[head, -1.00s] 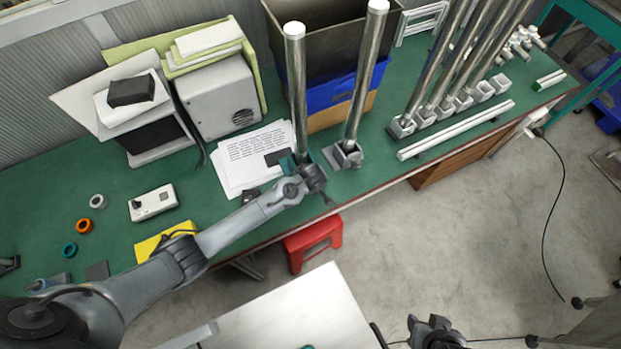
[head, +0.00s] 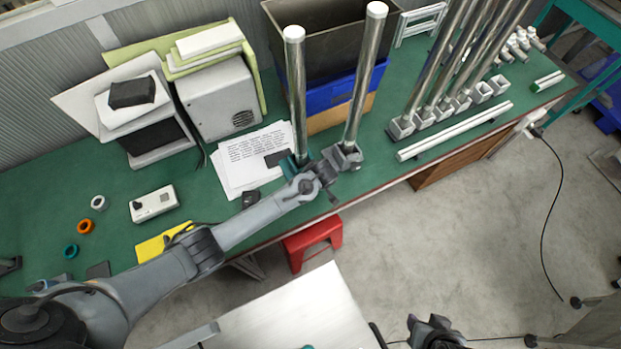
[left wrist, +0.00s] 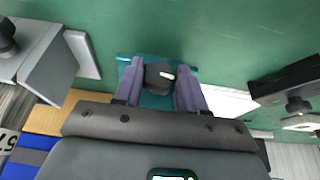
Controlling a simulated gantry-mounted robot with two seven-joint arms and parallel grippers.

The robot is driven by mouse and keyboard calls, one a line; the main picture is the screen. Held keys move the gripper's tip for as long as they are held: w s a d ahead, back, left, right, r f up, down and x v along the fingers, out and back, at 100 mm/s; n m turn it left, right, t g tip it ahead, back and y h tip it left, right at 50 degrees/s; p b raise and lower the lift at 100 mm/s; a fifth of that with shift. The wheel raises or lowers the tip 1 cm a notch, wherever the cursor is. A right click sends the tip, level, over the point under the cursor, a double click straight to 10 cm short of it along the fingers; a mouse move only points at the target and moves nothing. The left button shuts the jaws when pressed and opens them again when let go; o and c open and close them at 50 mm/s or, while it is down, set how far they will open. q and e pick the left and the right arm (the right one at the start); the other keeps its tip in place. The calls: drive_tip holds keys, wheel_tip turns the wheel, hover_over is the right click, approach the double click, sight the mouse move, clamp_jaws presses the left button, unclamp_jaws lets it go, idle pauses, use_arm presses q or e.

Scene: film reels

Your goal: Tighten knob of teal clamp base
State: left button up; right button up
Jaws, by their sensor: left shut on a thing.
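The teal clamp base (head: 288,163) stands on the green bench under a tall steel pole, mostly hidden behind my left wrist in the head view. The left wrist view shows part of the teal base (left wrist: 125,70) and its black knob (left wrist: 157,79) with a white mark. My left gripper (left wrist: 160,72) is shut on this knob, one purple-grey finger on each side. In the head view my left gripper (head: 325,172) is at the base, its fingertips hidden. My right gripper (head: 437,328) is at the bottom edge, dark, partly cut off; its jaws are unclear.
A grey clamp base (head: 345,157) with its own pole stands close on the right. Blue bins (head: 342,88) stand behind. Paper sheets (head: 250,150) lie to the left. More poled grey bases (head: 402,127) stand further right. A red stool (head: 312,240) is in front.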

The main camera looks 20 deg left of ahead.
use_arm(q)
drive_tip(key=shift+w+d+g+y+b, duration=0.2)
drive_tip(key=shift+g+y+b, duration=0.2)
drive_tip(key=shift+g+y, duration=0.35)
drive_tip(key=shift+m+g+y+b, duration=0.5)
drive_tip(key=shift+g+y+b, duration=0.25)
drive_tip(key=shift+g+b, duration=0.4)
drive_tip(key=o, duration=1.1)
drive_tip(key=shift+c, duration=0.2)
drive_tip(key=s+p+v, duration=0.1)
drive_tip(key=v, duration=0.9)
drive_tip(key=shift+w+d+r+p, duration=0.25)
drive_tip(key=shift+w+r+p, duration=0.05)
drive_tip(key=shift+w, duration=0.2)
